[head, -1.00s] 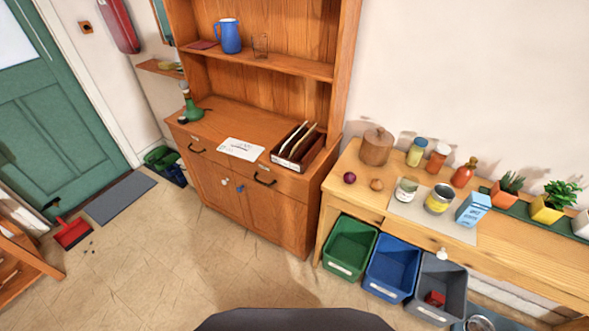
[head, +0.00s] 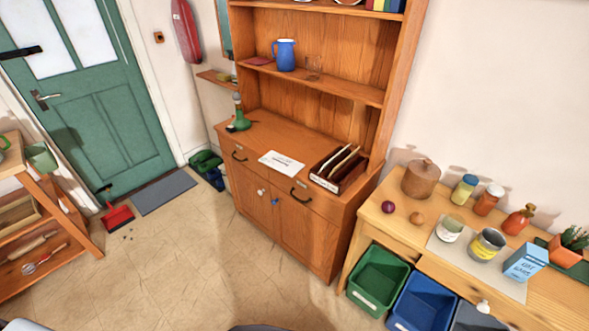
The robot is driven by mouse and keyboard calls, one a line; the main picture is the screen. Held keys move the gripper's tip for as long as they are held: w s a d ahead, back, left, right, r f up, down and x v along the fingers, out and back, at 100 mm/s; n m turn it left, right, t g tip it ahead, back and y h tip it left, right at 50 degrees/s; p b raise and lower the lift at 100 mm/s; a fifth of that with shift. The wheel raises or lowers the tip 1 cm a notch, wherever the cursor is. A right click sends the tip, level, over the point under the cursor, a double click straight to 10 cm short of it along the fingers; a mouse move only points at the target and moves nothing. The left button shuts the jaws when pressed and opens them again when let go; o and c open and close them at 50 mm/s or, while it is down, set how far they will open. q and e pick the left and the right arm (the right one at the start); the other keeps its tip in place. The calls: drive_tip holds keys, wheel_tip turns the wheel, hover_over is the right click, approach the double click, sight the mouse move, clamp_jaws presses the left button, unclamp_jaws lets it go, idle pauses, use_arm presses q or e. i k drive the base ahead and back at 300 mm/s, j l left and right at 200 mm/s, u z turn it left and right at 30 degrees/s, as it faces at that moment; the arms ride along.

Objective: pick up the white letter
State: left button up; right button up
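The white letter (head: 281,163) lies flat on the worktop of the wooden dresser (head: 290,205), close to its front edge. It has faint dark marks like writing and lies to the left of the dark letter rack (head: 340,165), apart from it. Nothing covers the letter. Neither of my grippers shows in the head view.
A green lamp (head: 240,117) stands on the dresser's left end. A blue jug (head: 285,54) is on the shelf above. A side table (head: 408,233) with jars stands at right, with bins (head: 378,281) below. The floor (head: 185,255) before the dresser is mostly clear.

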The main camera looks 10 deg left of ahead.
sight(277, 161)
drive_tip(key=i+j+z, duration=0.4)
drive_tip(key=j, duration=0.35)
drive_tip(key=i+j+z, duration=0.1)
drive_tip(key=j+z, duration=0.3)
drive_tip(key=j, duration=0.4)
drive_tip(key=j+z, duration=0.4)
drive_tip(key=j, duration=0.45)
drive_tip(key=j+z, duration=0.4)
drive_tip(key=j, duration=0.5)
drive_tip(key=k+j+z, duration=0.2)
drive_tip(key=j+z, duration=0.2)
drive_tip(key=j, duration=0.4)
